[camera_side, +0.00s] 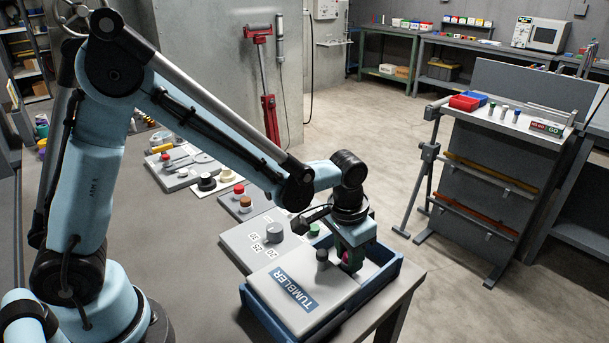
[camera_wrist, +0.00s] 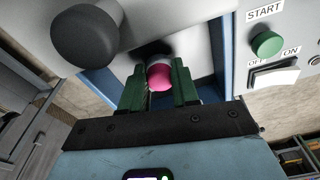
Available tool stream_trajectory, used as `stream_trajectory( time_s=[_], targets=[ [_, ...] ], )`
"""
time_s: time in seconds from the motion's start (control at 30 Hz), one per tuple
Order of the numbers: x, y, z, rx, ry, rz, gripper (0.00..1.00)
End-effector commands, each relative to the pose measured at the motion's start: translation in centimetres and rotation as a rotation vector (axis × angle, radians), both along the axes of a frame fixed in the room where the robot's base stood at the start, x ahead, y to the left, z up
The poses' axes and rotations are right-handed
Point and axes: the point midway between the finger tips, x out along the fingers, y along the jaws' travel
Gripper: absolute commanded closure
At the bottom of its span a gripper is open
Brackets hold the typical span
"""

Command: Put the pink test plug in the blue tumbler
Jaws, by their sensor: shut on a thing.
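The blue tumbler (camera_side: 397,278) is a blue open-topped box at the table's front edge. A pale sliding lid (camera_side: 330,290) with a dark knob (camera_side: 322,258) and a TUMBLER label covers most of it, leaving a gap on the right. My gripper (camera_side: 351,257) is at this gap, beside the knob. In the wrist view the knob (camera_wrist: 87,35) is at upper left. How far the plug is below the rim is unclear.
A panel with a dial (camera_side: 274,232) stands just behind the tumbler. The wrist view shows its green START button (camera_wrist: 267,44) and OFF/ON switch (camera_wrist: 274,75) close to my right finger. More control plates line the table behind.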

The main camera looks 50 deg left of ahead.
Motion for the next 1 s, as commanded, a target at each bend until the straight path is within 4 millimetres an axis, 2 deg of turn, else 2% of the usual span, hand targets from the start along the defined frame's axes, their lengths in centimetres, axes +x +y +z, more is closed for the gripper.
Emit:
stream_trajectory(
  time_s=[0.87,0.9,1.0],
  targets=[
    [-0.01,0.00,-0.33,0.000,0.000,0.000,0.99],
    [-0.01,0.00,-0.33,0.000,0.000,0.000,0.66],
    [-0.01,-0.01,-0.33,0.000,0.000,0.000,0.51]
  ],
)
